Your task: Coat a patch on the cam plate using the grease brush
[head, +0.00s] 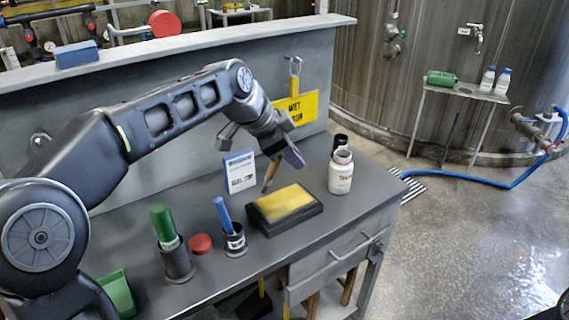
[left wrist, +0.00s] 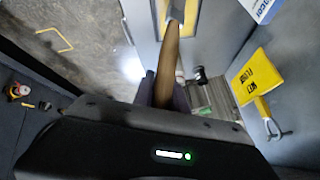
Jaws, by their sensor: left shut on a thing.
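My left gripper (head: 279,154) is shut on the wooden handle of the grease brush (head: 270,173). The brush hangs tilted, its lower end close above the far-left edge of a dark block with a yellow top (head: 285,203), which seems to be the cam plate. I cannot tell whether the brush touches it. In the left wrist view the brush handle (left wrist: 168,58) extends out from between the fingers (left wrist: 163,95). The bristles are not clearly visible. My right gripper is not in view.
A white bottle (head: 341,172) and a dark-topped container (head: 340,142) stand right of the block. A cup with a blue handle (head: 235,240), a red lid (head: 200,244), a green-topped item (head: 165,225) and a white-and-blue box (head: 240,172) stand left. A yellow sign (head: 303,108) hangs behind.

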